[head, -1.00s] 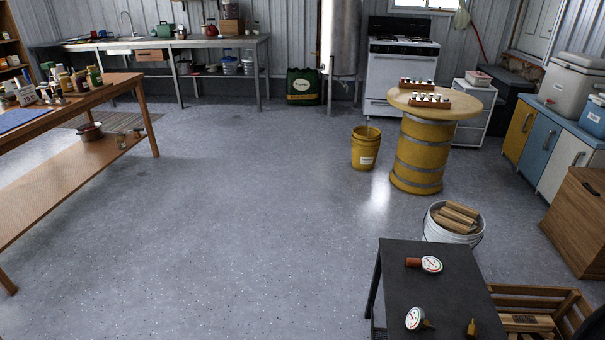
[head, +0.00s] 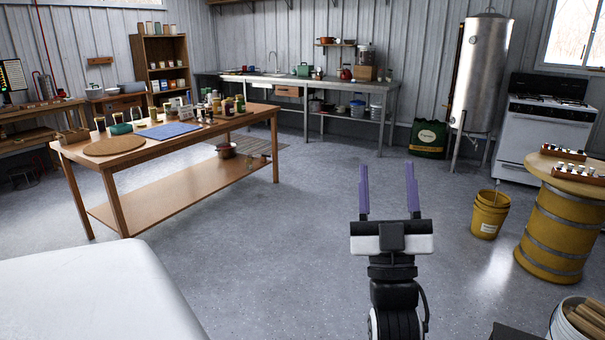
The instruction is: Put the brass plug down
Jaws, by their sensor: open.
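My gripper (head: 388,190) is raised in front of me with its two purple fingers pointing up and away. The fingers stand wide apart and nothing is between them. I see no brass plug in the current head view. Only a corner of the dark table (head: 515,332) shows at the bottom edge, and its top is mostly out of frame.
A wooden workbench (head: 190,138) with a blue mat (head: 168,130) and jars stands at left. A yellow bucket (head: 489,214), a barrel table (head: 560,232) and a bucket of firewood (head: 580,322) stand at right. The middle floor is open.

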